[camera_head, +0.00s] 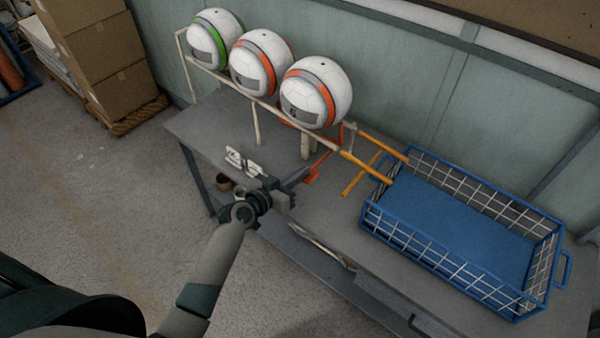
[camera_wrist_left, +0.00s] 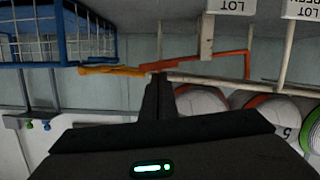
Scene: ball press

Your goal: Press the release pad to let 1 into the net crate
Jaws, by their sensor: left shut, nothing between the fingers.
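Three white balls sit in a row on a pale rail rack: one with a green band (camera_head: 215,38), one with an orange band (camera_head: 257,63), and one with an orange-red band (camera_head: 316,92) nearest the crate. An orange-red bar (camera_head: 321,164) runs down below the front ball; it also shows in the left wrist view (camera_wrist_left: 210,59). I cannot pick out the release pad for certain. My left gripper (camera_head: 303,175) is shut and empty beside the bar's lower end; its closed fingers show in the wrist view (camera_wrist_left: 158,95). Touch is unclear. The blue net crate (camera_head: 430,262) holds no ball. My right gripper is out of view.
Orange rails (camera_head: 366,167) lead from the rack to the crate. Everything stands on a grey table (camera_head: 205,123) against a grey-green wall. Small white signs (camera_head: 244,161) stand near my left gripper. Cardboard boxes (camera_head: 100,50) stand at the far left.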

